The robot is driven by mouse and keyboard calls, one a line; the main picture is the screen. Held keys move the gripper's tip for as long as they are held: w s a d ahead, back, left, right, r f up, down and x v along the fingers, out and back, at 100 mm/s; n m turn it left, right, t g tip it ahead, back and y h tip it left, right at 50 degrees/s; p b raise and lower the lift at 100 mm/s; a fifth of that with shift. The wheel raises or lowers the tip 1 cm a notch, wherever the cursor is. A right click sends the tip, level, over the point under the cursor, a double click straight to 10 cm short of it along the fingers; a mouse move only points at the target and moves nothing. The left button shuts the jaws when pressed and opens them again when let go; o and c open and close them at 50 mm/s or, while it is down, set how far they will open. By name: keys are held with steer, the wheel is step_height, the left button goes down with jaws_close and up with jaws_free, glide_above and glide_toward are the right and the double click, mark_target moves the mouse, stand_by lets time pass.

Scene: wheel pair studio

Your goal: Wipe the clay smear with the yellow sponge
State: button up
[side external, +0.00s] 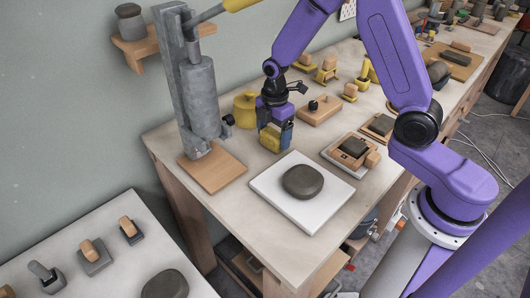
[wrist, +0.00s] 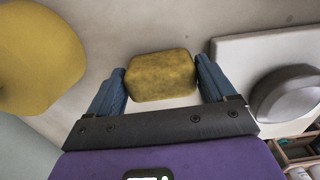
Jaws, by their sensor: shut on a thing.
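The yellow sponge (wrist: 162,77) is a block with a darker, speckled face, held between the two blue fingers of my gripper (wrist: 162,70) in the wrist view. In the side view the sponge (side external: 269,140) shows below my gripper (side external: 276,132), near the back edge of the white board. It is low over the table; I cannot tell whether it touches the surface. I cannot make out a clay smear in either view; the sponge and fingers hide part of the tabletop.
A white board (side external: 262,186) with a dark grey rounded lump (side external: 303,181) lies right of the sponge in the wrist view. A yellow pot (side external: 245,108) stands close behind my gripper. A grey upright press (side external: 200,95) on a wooden base (side external: 212,172) stands to the left.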

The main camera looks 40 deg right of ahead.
steer(key=shift+s+d, duration=0.15)
steer(key=shift+d, duration=0.1)
stand_by(0.3)
steer(key=shift+d+r, duration=0.15)
steer(key=shift+d, duration=0.35)
steer(key=shift+r, duration=0.1)
steer(key=shift+r, duration=0.65)
steer(key=shift+f, duration=0.25)
steer(key=shift+r, duration=0.1)
